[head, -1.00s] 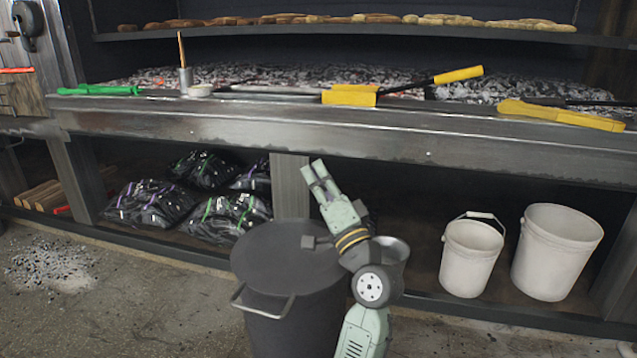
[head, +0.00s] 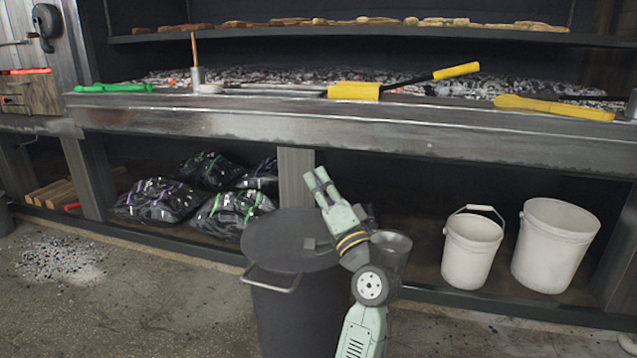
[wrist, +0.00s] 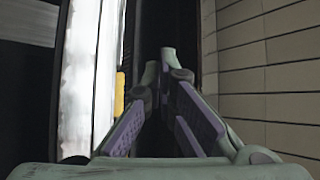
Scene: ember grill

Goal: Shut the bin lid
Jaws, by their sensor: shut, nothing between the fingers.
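The bin (head: 305,320) is a dark grey round tub with a metal handle on its front left side. Its dark lid (head: 275,240) lies flat across the top in the head view, with no gap visible at the near rim. My arm hides the right part of the rim. My gripper (head: 316,180) is shut and empty, pointing up above the bin's far right side, apart from the lid. In the wrist view its fingers (wrist: 160,70) come together with nothing between them; the bin does not show there.
The metal counter (head: 350,125) runs across behind the bin, with yellow- and green-handled tools on it. Black bags (head: 160,198) lie on the low shelf to the left. Two white buckets (head: 472,250) (head: 556,245) stand to the right. The floor at left is open, with scattered ash (head: 65,260).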

